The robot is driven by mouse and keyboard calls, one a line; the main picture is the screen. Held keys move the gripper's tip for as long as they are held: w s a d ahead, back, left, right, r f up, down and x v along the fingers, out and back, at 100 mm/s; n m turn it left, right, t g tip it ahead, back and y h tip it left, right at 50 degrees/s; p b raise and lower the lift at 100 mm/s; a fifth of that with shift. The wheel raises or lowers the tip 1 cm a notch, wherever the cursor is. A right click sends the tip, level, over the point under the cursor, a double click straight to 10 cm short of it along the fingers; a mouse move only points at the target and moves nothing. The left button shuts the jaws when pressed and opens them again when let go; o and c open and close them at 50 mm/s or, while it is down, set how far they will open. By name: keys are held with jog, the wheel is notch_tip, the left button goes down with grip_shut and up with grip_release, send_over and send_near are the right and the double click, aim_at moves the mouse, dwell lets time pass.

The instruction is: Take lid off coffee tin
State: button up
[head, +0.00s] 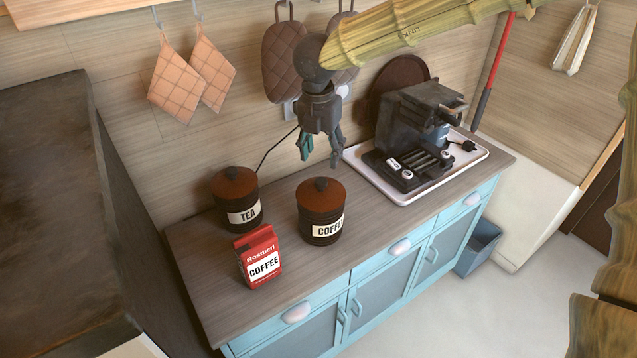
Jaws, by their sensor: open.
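The coffee tin (322,230) stands upright on the counter, dark with a white label partly reading "COFFEE". Its reddish-brown lid (311,199) with a dark knob (321,184) sits on top. My gripper (320,161) is open and empty, pointing down. In the picture it hangs just above the lid's knob, apart from it. The exact distance in depth is hard to tell.
A similar tea tin (237,207) stands left of the coffee tin. A red coffee packet (260,257) stands in front of them. A coffee machine (415,135) sits on a white tray (409,199) to the right. Potholders (181,77) hang on the wall behind.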

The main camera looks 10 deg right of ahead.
aim_at(321, 181)
jog(key=f, duration=0.1)
jog(key=f+p, duration=0.1)
jog(key=f, duration=0.3)
jog(key=shift+w+d+f+p, duration=0.1)
jog(key=shift+w+f+p, duration=0.05)
jog(key=shift+w+p, duration=0.15)
jog(key=shift+s+f+p, duration=0.1)
jog(key=shift+f+p, duration=0.3)
jog(key=shift+f, duration=0.05)
jog(key=shift+f+p, duration=0.9)
jog(key=shift+f, duration=1.3)
jog(key=c, duration=1.1)
